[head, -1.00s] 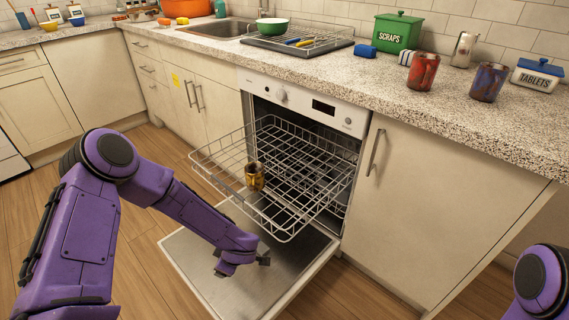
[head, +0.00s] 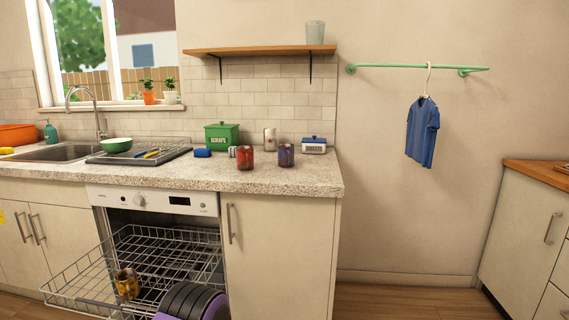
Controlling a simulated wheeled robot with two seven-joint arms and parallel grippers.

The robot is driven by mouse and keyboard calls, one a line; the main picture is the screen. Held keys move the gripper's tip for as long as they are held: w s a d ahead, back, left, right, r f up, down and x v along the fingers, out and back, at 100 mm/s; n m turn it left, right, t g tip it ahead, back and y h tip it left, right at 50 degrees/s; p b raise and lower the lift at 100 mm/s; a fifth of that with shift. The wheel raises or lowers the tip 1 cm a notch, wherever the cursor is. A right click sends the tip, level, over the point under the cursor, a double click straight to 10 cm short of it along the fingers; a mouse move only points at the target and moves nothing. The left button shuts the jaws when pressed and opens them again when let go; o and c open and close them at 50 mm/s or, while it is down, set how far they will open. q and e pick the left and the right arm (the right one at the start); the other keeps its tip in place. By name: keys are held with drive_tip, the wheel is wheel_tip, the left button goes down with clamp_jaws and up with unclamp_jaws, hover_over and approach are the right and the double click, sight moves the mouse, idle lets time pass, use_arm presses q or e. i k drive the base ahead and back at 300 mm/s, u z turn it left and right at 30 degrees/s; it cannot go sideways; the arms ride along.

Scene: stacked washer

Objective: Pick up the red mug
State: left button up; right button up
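The red mug (head: 244,157) stands upright on the speckled countertop (head: 265,181), near its right end. A blue and brown mug (head: 286,155) stands just to its right. Neither gripper shows in the head view now. Only a purple and black part of my own arm shows at the bottom edge, in front of the dishwasher. Nothing of mine touches the red mug.
The dishwasher (head: 150,200) is open with its wire rack (head: 75,287) pulled out; a yellow-brown mug (head: 127,284) sits in the rack. Floor right of the counter is clear.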

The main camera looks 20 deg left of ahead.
sight(244, 154)
drive_tip(key=z, duration=0.5)
drive_tip(key=i, duration=1)
drive_tip(key=u, duration=0.4)
